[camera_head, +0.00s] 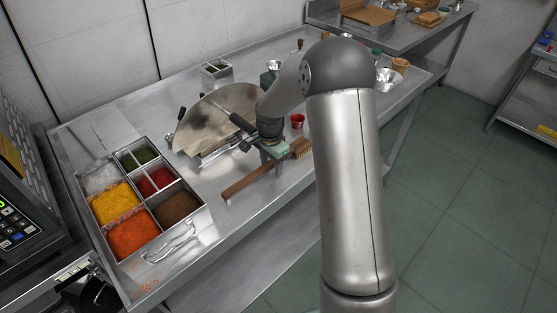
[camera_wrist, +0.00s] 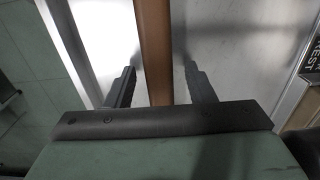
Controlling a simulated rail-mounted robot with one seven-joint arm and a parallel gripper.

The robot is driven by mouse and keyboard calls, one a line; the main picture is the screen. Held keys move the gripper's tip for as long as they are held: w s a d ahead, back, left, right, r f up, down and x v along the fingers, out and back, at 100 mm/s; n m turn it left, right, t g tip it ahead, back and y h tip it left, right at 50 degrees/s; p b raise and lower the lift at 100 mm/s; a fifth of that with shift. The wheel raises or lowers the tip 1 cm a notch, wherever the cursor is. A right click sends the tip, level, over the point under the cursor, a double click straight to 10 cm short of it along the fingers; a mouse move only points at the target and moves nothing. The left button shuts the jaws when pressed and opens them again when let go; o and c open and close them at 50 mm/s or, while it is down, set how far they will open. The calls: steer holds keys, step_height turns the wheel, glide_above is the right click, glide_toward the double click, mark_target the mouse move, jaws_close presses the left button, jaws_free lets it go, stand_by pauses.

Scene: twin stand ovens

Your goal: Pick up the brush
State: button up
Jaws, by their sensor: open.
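The brush (camera_head: 254,184) lies on the steel table, with a long brown wooden handle toward the lower left and a bristled head at the right, partly beside my arm. My gripper (camera_head: 272,160) is over the brush near its head end in the head view. In the wrist view the brown handle (camera_wrist: 155,50) runs between the two dark fingers of my gripper (camera_wrist: 160,85). The fingers are open, with a gap on each side of the handle. My arm hides part of the table to the right of the brush.
A steel tray (camera_head: 204,222) with colourful spices and sauces stands at the left. A round metal peel (camera_head: 215,112) lies behind the brush. A small red cup (camera_head: 297,121) stands near the gripper. The table's front edge is close to the brush. Bare table lies below the handle.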

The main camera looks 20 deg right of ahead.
mark_target(272, 162)
jaws_close()
steer(key=shift+r, duration=0.1)
steer(key=shift+r, duration=0.5)
step_height(272, 162, up, 2)
steer(key=shift+r+b, duration=0.2)
steer(key=shift+b, duration=0.15)
steer(key=s+r+b, duration=0.1)
steer(key=s+r, duration=0.3)
steer(key=s, duration=0.3)
steer(key=s+d+r+b, duration=0.1)
steer(key=s+r+b, duration=0.1)
steer(key=s+r, duration=0.3)
steer(key=shift+s+r, duration=0.25)
steer(key=shift+s, duration=0.75)
